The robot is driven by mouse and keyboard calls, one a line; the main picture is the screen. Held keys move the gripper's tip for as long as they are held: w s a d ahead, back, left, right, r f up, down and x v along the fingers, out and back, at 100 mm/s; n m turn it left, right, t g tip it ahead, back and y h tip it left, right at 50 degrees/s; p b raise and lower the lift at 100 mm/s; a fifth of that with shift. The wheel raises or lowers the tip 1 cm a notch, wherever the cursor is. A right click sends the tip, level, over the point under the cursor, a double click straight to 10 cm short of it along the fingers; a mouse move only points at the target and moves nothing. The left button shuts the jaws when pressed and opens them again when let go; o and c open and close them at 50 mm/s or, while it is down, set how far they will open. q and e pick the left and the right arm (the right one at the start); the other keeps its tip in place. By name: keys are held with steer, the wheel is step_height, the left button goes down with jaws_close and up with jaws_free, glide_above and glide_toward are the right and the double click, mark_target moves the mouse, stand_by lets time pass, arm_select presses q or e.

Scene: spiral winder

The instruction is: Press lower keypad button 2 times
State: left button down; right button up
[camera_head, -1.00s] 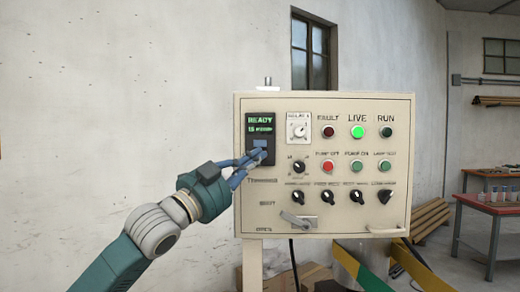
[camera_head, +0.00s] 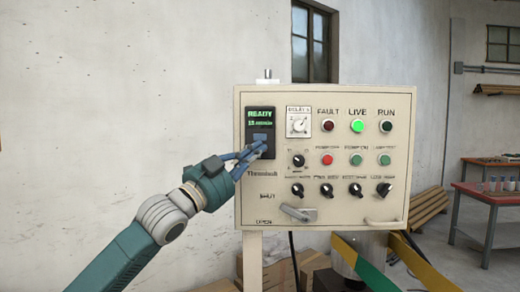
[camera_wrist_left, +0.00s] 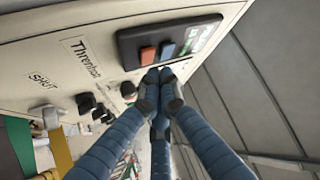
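The black keypad (camera_head: 250,130) is at the upper left of the cream control panel, with a green READY display on top. A blue button (camera_head: 260,137) shows under the display. In the left wrist view an orange button (camera_wrist_left: 148,55) sits beside the blue button (camera_wrist_left: 168,49), farther from the display, so it is the lower one. In the head view it is hidden behind my fingers. My left gripper (camera_head: 262,150) has its fingers closed together, holding nothing. In the left wrist view its fingertips (camera_wrist_left: 159,82) are close to the keypad's edge near the orange button; contact cannot be told.
The panel (camera_head: 345,215) carries lamps, push buttons, black knobs and a lever (camera_head: 298,213) right of and below the keypad. A red table (camera_head: 490,190) stands at the far right. The wall left of the panel is clear.

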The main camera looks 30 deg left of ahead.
stand_by(0.8)
arm_select(q)
steer(key=shift+w+a+p, duration=0.25)
steer(key=shift+w+p, duration=0.1)
steer(key=shift+p, duration=0.05)
steer(key=shift+w+a+p, duration=0.2)
steer(key=shift+w+p, duration=0.1)
steer(key=shift+p, duration=0.15)
stand_by(0.6)
stand_by(0.3)
steer(key=shift+s+d+b, duration=0.4)
steer(key=shift+s+b, duration=0.25)
